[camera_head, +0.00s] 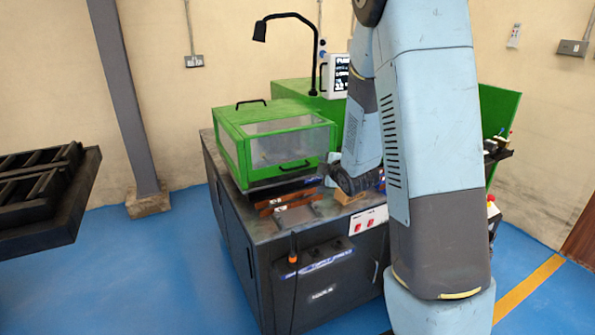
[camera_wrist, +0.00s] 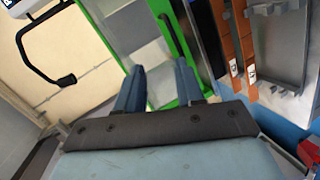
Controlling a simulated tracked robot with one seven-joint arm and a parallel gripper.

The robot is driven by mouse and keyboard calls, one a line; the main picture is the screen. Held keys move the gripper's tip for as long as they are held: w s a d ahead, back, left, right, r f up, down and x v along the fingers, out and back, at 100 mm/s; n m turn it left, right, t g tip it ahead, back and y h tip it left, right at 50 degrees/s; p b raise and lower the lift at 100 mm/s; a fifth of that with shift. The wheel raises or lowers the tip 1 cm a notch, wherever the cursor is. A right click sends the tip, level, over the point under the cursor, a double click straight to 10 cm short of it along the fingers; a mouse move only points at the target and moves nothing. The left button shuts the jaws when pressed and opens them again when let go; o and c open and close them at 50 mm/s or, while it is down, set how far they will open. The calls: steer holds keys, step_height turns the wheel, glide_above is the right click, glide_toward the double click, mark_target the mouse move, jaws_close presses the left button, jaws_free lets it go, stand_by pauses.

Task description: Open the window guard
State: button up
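The window guard (camera_head: 277,128) is a green-framed box with clear panels on top of the dark machine, and it looks closed. A black handle (camera_head: 294,165) is on its lower front edge, and another black handle (camera_head: 251,103) is on its top. In the wrist view the green frame (camera_wrist: 188,75) and a black bar handle (camera_wrist: 172,34) lie just beyond the fingers. My gripper (camera_wrist: 158,76) is open, with a gap between its two blue fingers and nothing held. In the head view my gripper (camera_head: 333,160) is by the guard's right front corner, partly hidden by my wrist.
The machine cabinet (camera_head: 232,220) has brown bars (camera_head: 287,201) on its front top, also in the wrist view (camera_wrist: 228,40). A black lamp arm (camera_head: 316,55) rises behind the guard beside a screen (camera_head: 338,75).

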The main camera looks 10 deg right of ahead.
step_height(320, 180, down, 5)
steer(key=w+a+n+t+y, duration=0.1)
steer(key=w+a+n+y, duration=0.1)
steer(key=n, duration=0.2)
steer(key=x, duration=1.3)
steer(key=shift+w+a, duration=0.1)
steer(key=shift+w, duration=0.05)
steer(key=shift+c, duration=0.5)
jaws_close()
